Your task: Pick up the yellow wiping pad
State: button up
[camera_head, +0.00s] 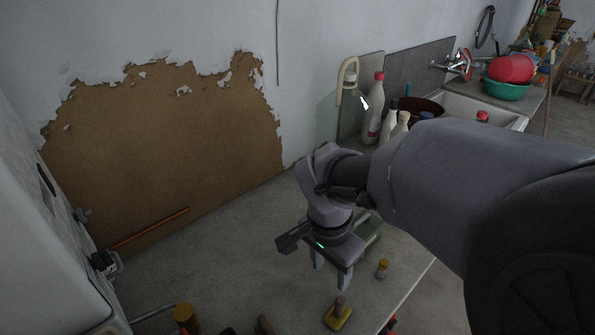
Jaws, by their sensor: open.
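The yellow wiping pad (334,321) lies on the grey worktop (240,240) near the bottom of the picture. It has a yellow base and a brownish knob-like grip on top. My gripper (331,284) points down with its two fingers apart and nothing visible between them. In the picture its fingertips are a little above the pad; I cannot tell the exact height over the worktop.
A small orange-capped bottle (382,268) stands right of my fingers. An amber-topped jar (184,316) and a brown object (264,325) are at the lower left. Bottles, including a red-capped one (373,110), stand behind near the sink (470,110). The worktop's left middle is clear.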

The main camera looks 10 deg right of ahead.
jog(key=b, duration=0.2)
send_near(340, 300)
jog(key=f, duration=0.1)
jog(key=f+b, duration=0.1)
jog(key=f, duration=0.2)
jog(key=d+f+b, duration=0.1)
jog(key=f, duration=0.3)
jog(key=w+f+b, duration=0.1)
jog(key=f+b, duration=0.1)
jog(key=f, duration=0.2)
jog(key=shift+d+f, duration=0.15)
jog(key=shift+d, duration=0.05)
jog(key=shift+s, duration=0.1)
grip_shut()
